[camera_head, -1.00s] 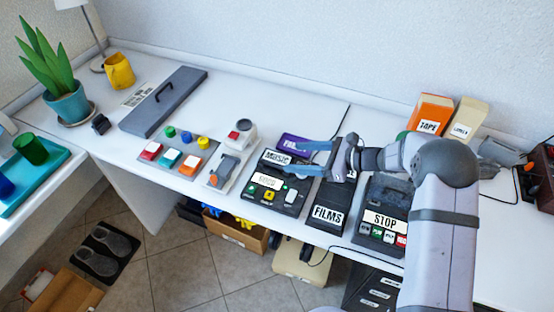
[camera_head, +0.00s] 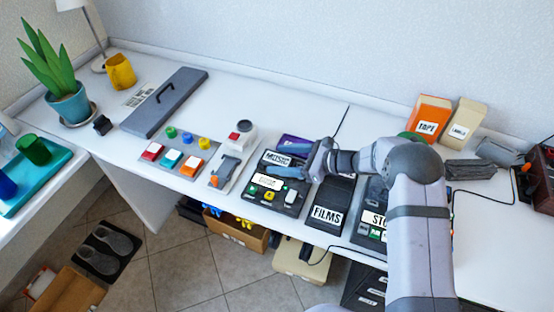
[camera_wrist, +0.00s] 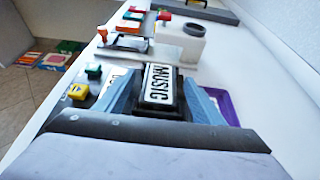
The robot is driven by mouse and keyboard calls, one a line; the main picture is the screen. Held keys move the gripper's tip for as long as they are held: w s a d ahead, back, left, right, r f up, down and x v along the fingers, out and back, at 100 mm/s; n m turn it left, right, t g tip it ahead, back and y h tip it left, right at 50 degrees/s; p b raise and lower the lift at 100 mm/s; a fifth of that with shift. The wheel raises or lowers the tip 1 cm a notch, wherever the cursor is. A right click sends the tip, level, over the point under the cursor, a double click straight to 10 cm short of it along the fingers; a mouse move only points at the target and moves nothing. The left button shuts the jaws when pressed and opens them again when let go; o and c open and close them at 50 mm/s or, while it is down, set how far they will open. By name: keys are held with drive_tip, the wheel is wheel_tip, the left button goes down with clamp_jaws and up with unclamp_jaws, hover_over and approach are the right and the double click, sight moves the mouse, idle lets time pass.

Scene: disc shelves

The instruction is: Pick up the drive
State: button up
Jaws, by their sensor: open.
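A dark drive labelled MUSIC (camera_head: 277,158) stands at the back of a black button unit (camera_head: 258,205) on the white desk. In the wrist view the MUSIC drive (camera_wrist: 159,88) lies between the two blue fingers of my gripper (camera_wrist: 160,98), label toward the camera. My gripper (camera_head: 284,160) is open, with a finger on each side of the drive. I cannot tell whether either finger touches it. The lower part of the drive is hidden. A purple case (camera_head: 293,142) sits just behind, and a black box labelled FILMS (camera_head: 327,214) stands to the right.
A panel with coloured buttons (camera_head: 183,147) and a grey lever unit (camera_head: 226,166) are to the left. A STOP unit (camera_head: 373,216) is to the right, partly hidden by my arm. Orange (camera_head: 429,116) and cream (camera_head: 466,120) boxes stand at the back right.

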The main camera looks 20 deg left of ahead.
sight(282, 160)
drive_tip(key=c, duration=1.3)
drive_tip(key=shift+o, duration=0.2)
drive_tip(key=shift+r, duration=0.1)
wheel_tip(282, 160, up, 10)
drive_tip(key=b, duration=0.1)
